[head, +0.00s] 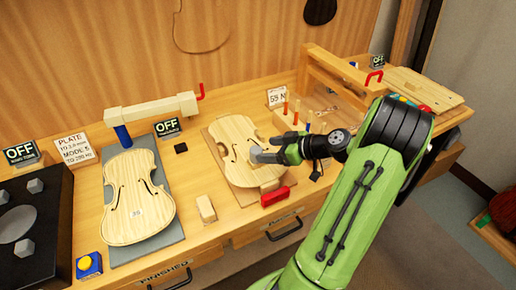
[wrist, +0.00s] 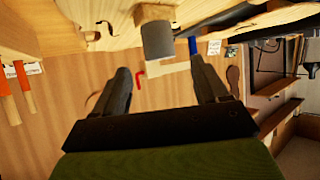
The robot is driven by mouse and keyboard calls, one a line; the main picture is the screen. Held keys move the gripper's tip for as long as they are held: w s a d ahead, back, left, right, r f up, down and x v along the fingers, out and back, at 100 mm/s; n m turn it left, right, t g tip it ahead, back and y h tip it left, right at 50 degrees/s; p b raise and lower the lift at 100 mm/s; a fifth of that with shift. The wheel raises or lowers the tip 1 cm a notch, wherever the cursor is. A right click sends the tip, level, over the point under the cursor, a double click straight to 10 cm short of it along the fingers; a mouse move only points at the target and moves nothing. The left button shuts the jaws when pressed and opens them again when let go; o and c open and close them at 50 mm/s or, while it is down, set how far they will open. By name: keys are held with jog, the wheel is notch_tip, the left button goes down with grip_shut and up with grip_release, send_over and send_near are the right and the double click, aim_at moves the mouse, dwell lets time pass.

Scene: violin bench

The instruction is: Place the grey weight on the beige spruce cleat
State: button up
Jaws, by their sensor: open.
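In the wrist view, where the bench surface appears at the top, the grey weight (wrist: 158,42) is a short cylinder. Its end meets a beige wooden block, which looks like the spruce cleat (wrist: 154,12), on the pale plate. My gripper (wrist: 160,78) is open, with one finger on each side and the weight beyond the fingertips, apart from them. In the head view my gripper (head: 270,148) is low over the right-hand violin plate (head: 235,133). A grey form at its tips is probably the weight (head: 256,156); the cleat is not clear there.
A second violin plate (head: 138,200) lies on a grey board at left. A beige block (head: 206,208) and a red-handled clamp piece (head: 275,196) stand near the front edge. Upright tools (head: 296,112) and a wooden frame (head: 335,70) are behind my arm. Grey hexagonal pieces sit far left.

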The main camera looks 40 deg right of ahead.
jog(key=v, duration=0.6)
jog(key=w+a+r+g+h, duration=0.1)
jog(key=w+a+r+g, duration=0.15)
jog(key=a, duration=0.75)
jog(key=w+a+r+g, duration=0.15)
jog(key=a+g, duration=0.25)
jog(key=a, duration=0.7)
jog(key=s+a+r+m+h, duration=0.1)
jog(key=s+a+r, duration=0.1)
jog(key=s+a, duration=0.2)
jog(key=s+a+r+m+h, duration=0.1)
jog(key=s+a, duration=0.3)
jog(key=s, duration=0.6)
jog(key=shift+r+m+h, duration=0.3)
jog(key=shift+r+m, duration=0.3)
jog(key=shift+m, duration=0.1)
